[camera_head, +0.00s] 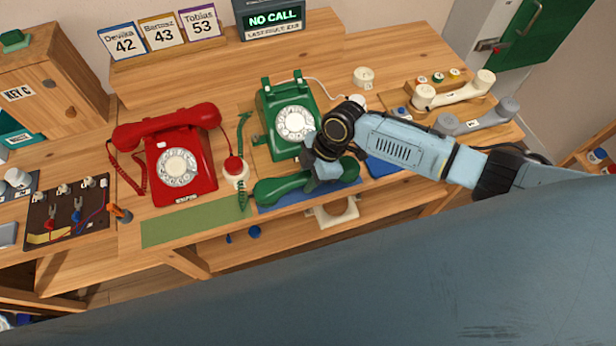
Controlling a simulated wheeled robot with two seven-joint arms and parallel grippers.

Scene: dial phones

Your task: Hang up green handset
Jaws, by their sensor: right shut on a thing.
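The green handset (280,189) lies across the front of the desk, over a blue mat (293,201), in front of the green phone. My right gripper (323,172) is shut on the handset around its middle; the fingertips are partly hidden by the wrist. I cannot tell whether the handset touches the mat. The green phone (275,101) stands behind it with a pale dial, and its cradle at the top is empty. A green coiled cord (242,150) runs on the desk left of the phone. My left gripper is not in view.
A red phone (180,172) with its handset on top stands left. A green mat (190,222) lies bare in front. White (455,92) and grey (478,118) handsets lie at right. Name cards (163,32) and a "NO CALL" display (273,19) stand at the back.

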